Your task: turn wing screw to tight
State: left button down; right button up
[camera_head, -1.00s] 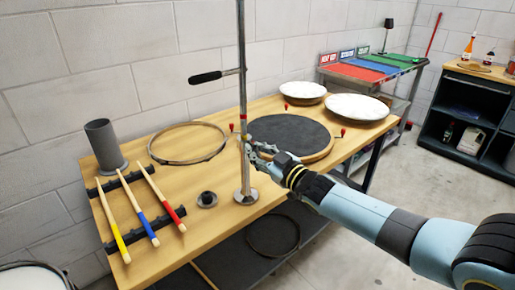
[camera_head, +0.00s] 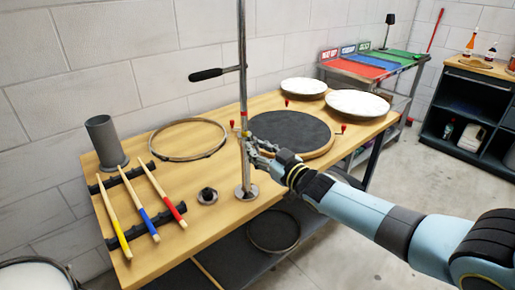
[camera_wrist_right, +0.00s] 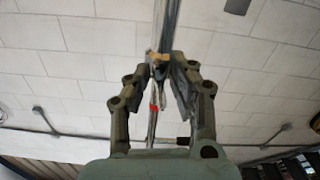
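The wing screw sits at a small collar (camera_head: 245,134) on the upright chrome stand pole (camera_head: 242,88), just below a red mark. It is small and partly hidden by my right gripper (camera_head: 252,147), whose fingers reach to the pole from the right. In the right wrist view, a brass-coloured part (camera_wrist_right: 157,60) at the pole shows between the tips of my right gripper (camera_wrist_right: 162,68). The fingers stand a little apart around it. Whether they press on the screw cannot be seen. My left gripper is in no view.
A dark round drum pad (camera_head: 290,133) lies behind my gripper. A hoop (camera_head: 187,140), drumsticks (camera_head: 148,222) and a grey cylinder (camera_head: 105,140) are left.

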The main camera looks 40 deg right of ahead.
jog(key=shift+o, duration=0.8)
jog(key=shift+r, duration=0.1)
jog(key=shift+w, duration=0.1)
jog(key=s, duration=1.2)
jog(key=shift+d, duration=0.45)
